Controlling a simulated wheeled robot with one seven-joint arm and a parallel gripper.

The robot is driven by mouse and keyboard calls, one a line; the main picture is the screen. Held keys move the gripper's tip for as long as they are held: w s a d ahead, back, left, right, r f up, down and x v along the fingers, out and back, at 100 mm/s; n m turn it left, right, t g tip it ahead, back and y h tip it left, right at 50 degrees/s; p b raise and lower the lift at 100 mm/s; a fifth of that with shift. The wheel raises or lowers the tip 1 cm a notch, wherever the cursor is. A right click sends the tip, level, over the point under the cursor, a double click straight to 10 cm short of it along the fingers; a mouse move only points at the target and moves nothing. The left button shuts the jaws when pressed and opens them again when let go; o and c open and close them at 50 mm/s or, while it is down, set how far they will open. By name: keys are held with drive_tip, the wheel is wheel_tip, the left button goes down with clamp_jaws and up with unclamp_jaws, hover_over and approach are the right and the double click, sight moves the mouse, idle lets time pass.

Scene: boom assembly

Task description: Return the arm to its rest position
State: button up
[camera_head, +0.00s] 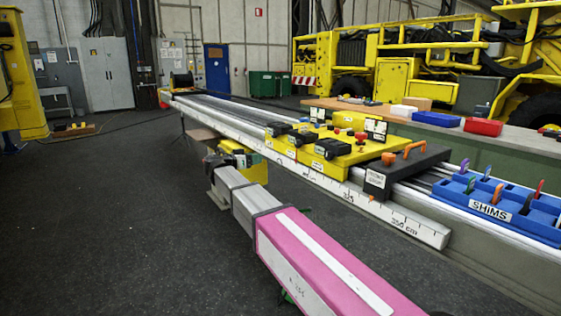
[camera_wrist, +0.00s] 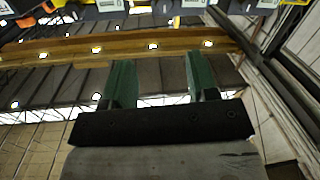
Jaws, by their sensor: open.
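My gripper (camera_wrist: 158,80) shows in the wrist view as two green fingers on a dark palm. The fingers stand wide apart, with nothing held between them. The wrist camera looks upward past them to a lit roof. In the head view, a pink and grey boxy length (camera_head: 310,262) runs from the bottom right toward the rail; I cannot tell whether it is my arm. A dark joint-like part (camera_head: 216,162) sits at its far end, under the rail. I cannot make out my fingers in the head view.
A long ruled rail (camera_head: 425,229) carries a yellow box (camera_head: 345,157), a black block with an orange handle (camera_head: 378,180) and a blue shims tray (camera_head: 545,222). Red (camera_head: 484,127) and blue bins (camera_head: 436,119) stand behind. The dark floor (camera_head: 100,230) at left is clear.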

drive_tip(key=s+d+f+n+g+y, duration=0.2)
drive_tip(key=s+d+f+g+y, duration=0.15)
drive_tip(key=d+f, duration=0.7)
drive_tip(key=s+d+f+n+g+y, duration=0.25)
drive_tip(key=s+d+f, duration=0.25)
drive_tip(key=d+f, duration=0.55)
drive_tip(key=s+d+f+n+g+y, duration=0.2)
drive_tip(key=s+d+f+y, duration=0.1)
drive_tip(key=s+f, duration=0.4)
drive_tip(key=s+d+f+n+g+y, duration=0.2)
drive_tip(key=s+d+f, duration=0.4)
drive_tip(key=s, duration=0.5)
drive_tip(key=f+g+y, duration=0.1)
drive_tip(key=y, duration=0.1)
drive_tip(key=shift+s+d+f+y, duration=0.2)
drive_tip(key=shift+s+f+y, duration=0.1)
drive_tip(key=shift+s+f, duration=0.1)
